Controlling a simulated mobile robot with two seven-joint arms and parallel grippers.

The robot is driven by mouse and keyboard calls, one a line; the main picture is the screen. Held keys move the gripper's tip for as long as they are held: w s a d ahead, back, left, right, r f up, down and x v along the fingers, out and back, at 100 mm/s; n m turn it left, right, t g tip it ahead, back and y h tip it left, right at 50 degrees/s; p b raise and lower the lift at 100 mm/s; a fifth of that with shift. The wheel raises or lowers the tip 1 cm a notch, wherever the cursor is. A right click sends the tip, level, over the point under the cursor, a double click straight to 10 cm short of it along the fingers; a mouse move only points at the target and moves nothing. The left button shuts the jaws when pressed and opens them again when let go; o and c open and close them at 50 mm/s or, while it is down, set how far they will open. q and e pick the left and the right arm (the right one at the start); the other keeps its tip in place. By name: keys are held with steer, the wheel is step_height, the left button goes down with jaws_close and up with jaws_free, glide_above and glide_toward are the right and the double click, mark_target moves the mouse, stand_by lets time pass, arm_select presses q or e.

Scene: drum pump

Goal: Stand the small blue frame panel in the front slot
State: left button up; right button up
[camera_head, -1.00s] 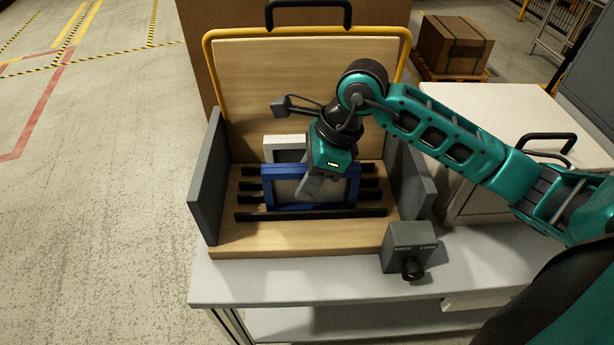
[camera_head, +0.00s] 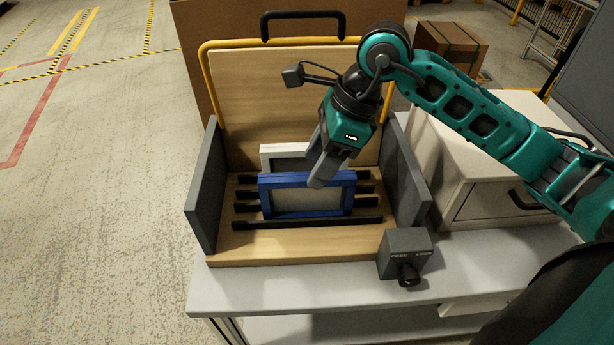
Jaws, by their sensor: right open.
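The small blue frame panel (camera_head: 307,201) stands upright between the black slot rails in the wooden rack (camera_head: 290,246), just behind the frontmost rail (camera_head: 307,223). A white frame panel (camera_head: 283,151) stands behind it, partly hidden by the blue panel and my gripper. My right gripper (camera_head: 318,170) is open, tilted down to the left, just above the top right part of the blue panel. It does not hold the panel. From this angle I cannot tell whether a fingertip touches it. My left gripper is not in view.
Grey side walls (camera_head: 203,190) flank the rack, and a yellow tube frame (camera_head: 208,80) edges its back board. A dark grey box with a knob (camera_head: 405,254) sits at the front right. A beige cabinet (camera_head: 490,190) stands to the right. The floor at left is clear.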

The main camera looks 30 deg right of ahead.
steer(key=v, duration=0.5)
steer(key=shift+d+r, duration=0.1)
steer(key=shift+r, duration=0.1)
stand_by(0.3)
